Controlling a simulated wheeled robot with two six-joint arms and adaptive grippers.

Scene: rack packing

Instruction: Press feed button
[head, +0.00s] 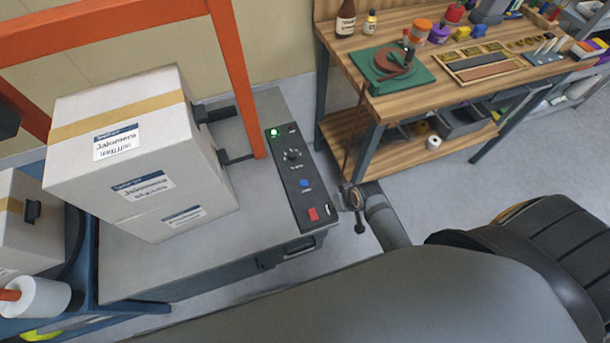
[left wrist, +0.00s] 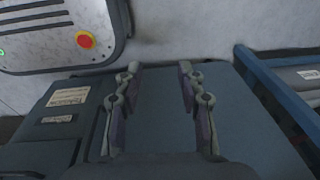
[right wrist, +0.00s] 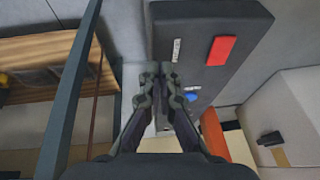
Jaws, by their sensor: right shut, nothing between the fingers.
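A black control panel (head: 288,172) runs along the right edge of the grey machine top. It carries a lit green lamp (head: 273,133), a dark knob (head: 292,155), a blue button (head: 305,183) and a red block-like button (head: 313,214). The labels are too small to read. My right gripper (head: 348,197) is just right of the panel's near end, apart from the buttons. In the right wrist view its closed fingertips (right wrist: 160,76) are left of the blue button (right wrist: 191,97) and below-left of the red one (right wrist: 222,50). My left gripper (left wrist: 158,78) is open and empty.
White cartons with tape (head: 130,150) stand on the machine top (head: 135,265), beside an orange frame (head: 232,75). A wooden workbench (head: 385,100) with tools is at the back right. The left wrist view shows a red knob on a yellow ring (left wrist: 85,40) and a blue rail (left wrist: 275,95).

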